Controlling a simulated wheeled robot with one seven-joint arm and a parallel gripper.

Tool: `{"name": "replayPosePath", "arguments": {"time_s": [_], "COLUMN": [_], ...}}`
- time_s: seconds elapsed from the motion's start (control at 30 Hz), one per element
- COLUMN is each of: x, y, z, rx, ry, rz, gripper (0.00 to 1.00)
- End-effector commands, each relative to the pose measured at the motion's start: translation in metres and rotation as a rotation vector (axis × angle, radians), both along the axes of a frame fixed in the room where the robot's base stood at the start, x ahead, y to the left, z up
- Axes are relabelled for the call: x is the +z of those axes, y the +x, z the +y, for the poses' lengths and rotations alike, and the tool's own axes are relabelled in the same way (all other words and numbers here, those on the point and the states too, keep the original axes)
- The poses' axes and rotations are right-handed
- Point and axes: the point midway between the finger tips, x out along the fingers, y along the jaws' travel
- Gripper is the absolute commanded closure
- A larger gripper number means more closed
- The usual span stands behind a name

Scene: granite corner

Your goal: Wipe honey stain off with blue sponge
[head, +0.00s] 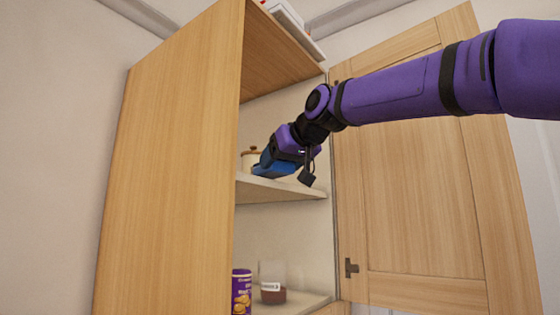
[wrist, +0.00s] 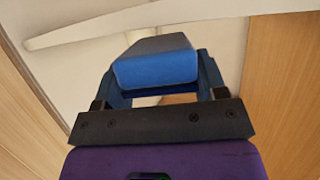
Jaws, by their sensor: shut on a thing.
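My gripper (wrist: 157,90) is shut on the blue sponge (wrist: 156,62), which shows between its fingers in the wrist view. In the head view my purple arm reaches in from the right, and the sponge (head: 264,169) is at the upper shelf (head: 270,190) of an open wooden cabinet. I cannot tell whether the sponge touches the shelf. No honey stain can be made out in either view.
A pale jar with a brown lid (head: 249,155) stands on the upper shelf, left of my gripper. A purple can (head: 241,290) and a glass jar (head: 272,282) stand on the lower shelf. The cabinet's open door (head: 410,210) is behind my arm, and its side panel (head: 170,170) is at left.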

Motion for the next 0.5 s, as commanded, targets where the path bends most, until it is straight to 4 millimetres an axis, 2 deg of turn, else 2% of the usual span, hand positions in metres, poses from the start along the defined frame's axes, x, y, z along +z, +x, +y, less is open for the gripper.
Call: {"name": "replayPosePath", "arguments": {"time_s": [0.5], "x": [-0.0035], "y": [0.0000], "z": [0.0000], "rx": [0.000], "ry": [-0.001], "rz": [0.001], "gripper": [0.61]}}
